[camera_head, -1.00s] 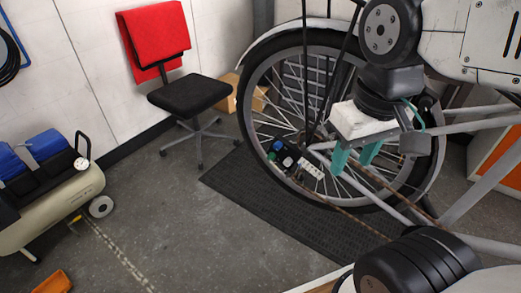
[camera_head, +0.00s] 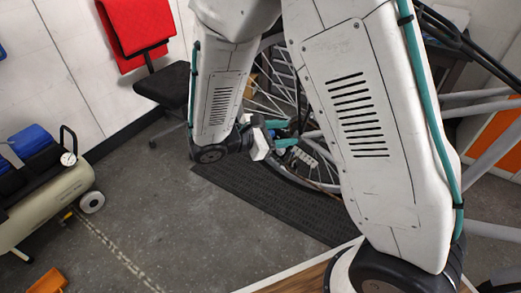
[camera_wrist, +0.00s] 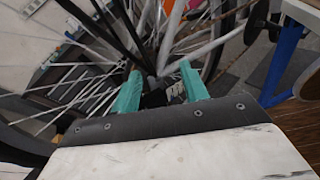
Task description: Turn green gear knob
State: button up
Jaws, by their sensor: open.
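My gripper (camera_head: 293,132) is beside the bike wheel's hub, its two teal fingers spread and pointing at the hub area. In the wrist view my gripper (camera_wrist: 160,72) is open, with dark parts (camera_wrist: 153,96) and a small white part (camera_wrist: 177,90) showing between the fingers. The green gear knob cannot be made out in either current view; my gripper and arm cover much of the hub area. A pale part of the gear unit (camera_head: 308,155) shows just right of the fingers. I cannot tell whether the fingers touch anything.
The bike wheel (camera_head: 299,184) stands over a black mat (camera_head: 240,190). Its spokes (camera_wrist: 75,92) and several frame tubes surround my fingers in the wrist view. A red and black chair (camera_head: 160,88) and a compressor (camera_head: 50,200) stand left. Open floor lies between.

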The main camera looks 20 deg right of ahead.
jog(key=w+a+f+n+t, duration=0.2)
jog(key=a+f+n+t, duration=0.25)
jog(key=f, duration=0.25)
jog(key=w+a+f+n+t, duration=0.3)
jog(key=a+f+n+t, duration=0.15)
jog(key=f+n, duration=0.2)
jog(key=x, duration=0.7)
jog(key=shift+w+d+f+t, duration=0.2)
jog(key=shift+w+d+t, duration=0.05)
jog(key=shift+d+t, duration=0.1)
grip_shut()
